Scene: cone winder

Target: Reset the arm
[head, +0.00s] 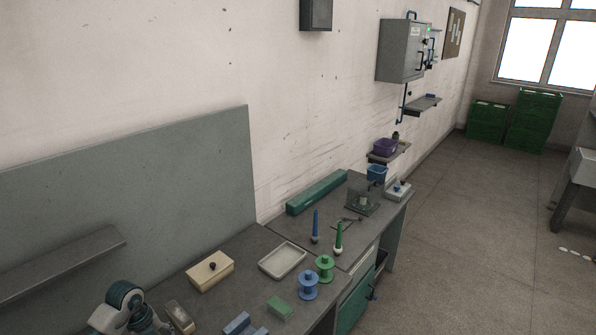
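A rounded grey and teal arm part, which looks like a link of my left arm, shows at the bottom left, over the near end of the bench. No gripper fingers show there, and my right arm and gripper are out of view. On the bench (228,258), a blue spool (308,285) and a green spool (325,268) stand upright side by side. Behind them a blue cone (316,226) and a green cone (338,238) stand upright. A small grey device with a clear-looking housing (362,194) stands farther along the bench.
A shallow tray (282,260), a cream box with a dark knob (210,271), a green block (280,308) and a long green case (317,192) occupy the bench. A grey cabinet (400,50) hangs on the wall. Open floor (470,230) lies to the right; green crates (534,120) stand far back.

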